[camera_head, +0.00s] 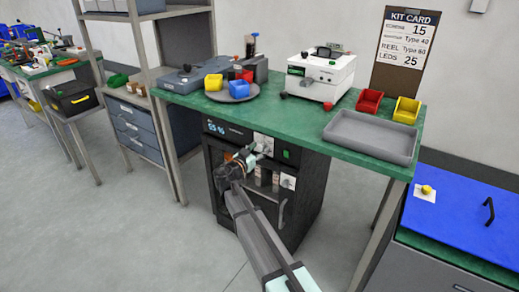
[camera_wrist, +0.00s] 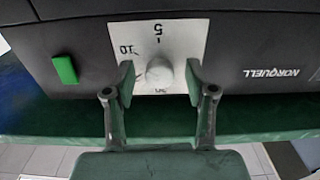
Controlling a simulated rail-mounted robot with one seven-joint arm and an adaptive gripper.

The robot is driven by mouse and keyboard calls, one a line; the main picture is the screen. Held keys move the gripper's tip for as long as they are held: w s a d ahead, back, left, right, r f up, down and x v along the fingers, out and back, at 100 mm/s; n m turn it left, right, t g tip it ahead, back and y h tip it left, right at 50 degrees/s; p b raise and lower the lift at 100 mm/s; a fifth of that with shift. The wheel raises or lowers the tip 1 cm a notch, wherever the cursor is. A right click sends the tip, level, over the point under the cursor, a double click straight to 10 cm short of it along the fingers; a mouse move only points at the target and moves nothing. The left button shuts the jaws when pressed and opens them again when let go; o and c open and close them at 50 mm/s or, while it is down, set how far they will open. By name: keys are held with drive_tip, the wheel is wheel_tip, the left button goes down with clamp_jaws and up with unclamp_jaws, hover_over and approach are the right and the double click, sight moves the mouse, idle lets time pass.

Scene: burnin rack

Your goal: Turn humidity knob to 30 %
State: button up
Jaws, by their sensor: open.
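The humidity knob (camera_wrist: 159,72) is a round pale knob on a white dial plate (camera_wrist: 180,40), which shows upside down in the wrist view with marks 5 and 10. My gripper (camera_wrist: 160,80) is open, with one finger on each side of the knob. A gap shows at each side; I cannot tell whether either finger touches it. In the head view the plate (camera_head: 264,139) is on the upper front of a black cabinet (camera_head: 310,190), and my gripper (camera_head: 252,151) is in front of it, hiding the knob. The blue display (camera_head: 215,127) seems to read 55 %.
A green button (camera_wrist: 64,69) sits beside the dial plate. A second white plate (camera_head: 288,181) is lower on the cabinet front, near a handle. The green bench top (camera_head: 300,130) overhangs the cabinet. The floor in front is clear.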

drive_tip(key=shift+w+d, duration=0.1)
drive_tip(key=shift+w, duration=0.1)
clamp_jaws()
